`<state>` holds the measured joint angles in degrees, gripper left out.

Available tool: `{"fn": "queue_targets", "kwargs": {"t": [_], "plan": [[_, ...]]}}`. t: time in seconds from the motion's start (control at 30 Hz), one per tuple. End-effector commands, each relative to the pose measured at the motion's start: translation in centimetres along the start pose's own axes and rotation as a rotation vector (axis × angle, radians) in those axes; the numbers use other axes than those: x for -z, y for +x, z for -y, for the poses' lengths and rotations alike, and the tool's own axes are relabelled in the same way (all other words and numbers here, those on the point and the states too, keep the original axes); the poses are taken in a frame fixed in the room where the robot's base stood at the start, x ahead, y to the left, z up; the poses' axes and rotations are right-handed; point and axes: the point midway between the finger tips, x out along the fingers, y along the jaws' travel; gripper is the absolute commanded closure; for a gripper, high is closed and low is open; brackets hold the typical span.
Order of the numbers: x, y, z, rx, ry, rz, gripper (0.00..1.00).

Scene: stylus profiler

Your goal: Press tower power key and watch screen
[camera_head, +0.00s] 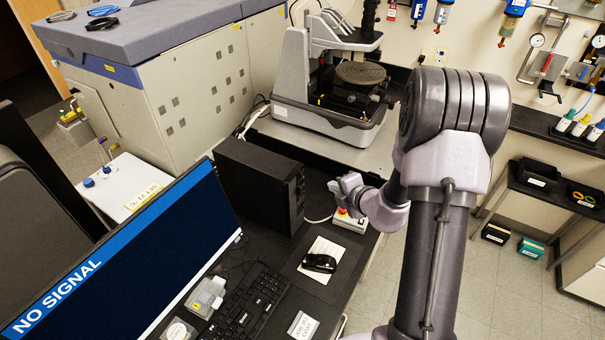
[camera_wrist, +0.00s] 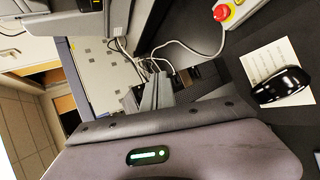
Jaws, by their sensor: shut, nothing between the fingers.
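The black tower (camera_head: 250,178) stands on the desk, its front panel facing right toward my gripper. Its power key is too small to make out. The screen (camera_head: 130,262) at lower left is lit dark blue and reads "NO SIGNAL" on a lighter blue band. My gripper (camera_head: 336,187) is shut and empty, a short gap to the right of the tower's front. In the wrist view its fingers (camera_wrist: 153,92) show beyond the gripper body, which has a green light.
A red emergency button (camera_head: 343,213) on a pale box sits just below my gripper and shows in the wrist view (camera_wrist: 222,12). A black mouse (camera_head: 319,263) lies on a paper sheet. A keyboard (camera_head: 245,305) is in front. The profiler (camera_head: 335,100) stands behind.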

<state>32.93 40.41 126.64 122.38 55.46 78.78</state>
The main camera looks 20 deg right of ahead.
Motion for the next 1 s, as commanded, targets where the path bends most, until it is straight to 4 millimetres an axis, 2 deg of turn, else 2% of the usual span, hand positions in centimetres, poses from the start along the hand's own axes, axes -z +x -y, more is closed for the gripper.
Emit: {"fn": "queue_targets", "kwargs": {"t": [0.2, 0.43, 1.0], "plan": [[1.8, 2.4, -1.7, -0.002, -0.002, -0.002, 1.0], [3.1, 4.1, -3.0, -0.001, 0.0, -0.002, 1.0], [3.4, 4.6, -3.4, 0.0, 0.001, 0.0, 1.0]]}}
